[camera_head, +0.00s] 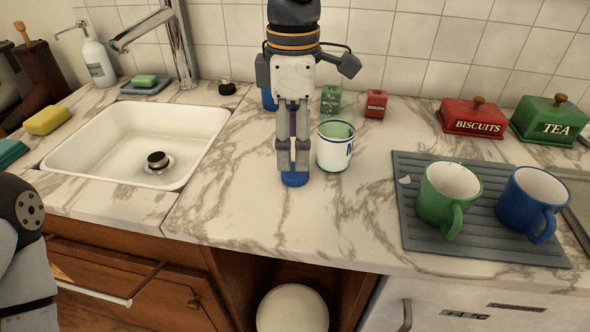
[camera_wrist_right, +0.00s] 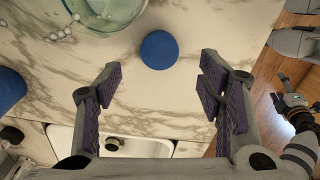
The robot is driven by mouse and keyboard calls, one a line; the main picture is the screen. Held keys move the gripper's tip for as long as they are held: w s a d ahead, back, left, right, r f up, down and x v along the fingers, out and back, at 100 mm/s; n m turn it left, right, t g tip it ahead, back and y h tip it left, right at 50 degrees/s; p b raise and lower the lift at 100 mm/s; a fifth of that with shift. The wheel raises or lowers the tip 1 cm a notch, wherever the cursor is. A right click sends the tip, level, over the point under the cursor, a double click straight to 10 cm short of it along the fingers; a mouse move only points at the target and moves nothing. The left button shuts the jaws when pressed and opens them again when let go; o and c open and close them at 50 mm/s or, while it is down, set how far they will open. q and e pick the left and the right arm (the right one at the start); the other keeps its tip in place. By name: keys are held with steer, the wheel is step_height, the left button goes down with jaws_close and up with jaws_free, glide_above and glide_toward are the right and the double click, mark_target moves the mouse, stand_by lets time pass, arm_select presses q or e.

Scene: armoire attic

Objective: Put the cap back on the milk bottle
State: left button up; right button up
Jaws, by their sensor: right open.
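A round blue cap (camera_head: 294,179) lies flat on the marble counter, just below the fingertips of my right gripper (camera_head: 293,160). In the right wrist view the cap (camera_wrist_right: 159,50) shows ahead of the spread fingers (camera_wrist_right: 160,82), and nothing is between them. What seems to be my left gripper (camera_wrist_right: 292,104) is small and dark at the wrist view's right.
A sink (camera_head: 130,125) lies to the left. A grey drying mat (camera_head: 485,247) with green (camera_head: 447,196) and blue (camera_head: 532,200) mugs is at right. A blue thing (camera_head: 268,99) is partly hidden behind the gripper. Red and green tins stand by the wall. The front counter is clear.

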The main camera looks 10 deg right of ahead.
mark_target(294, 170)
step_height(294, 170, down, 5)
steer(key=shift+f, duration=0.1)
stand_by(0.4)
steer(key=c, duration=0.8)
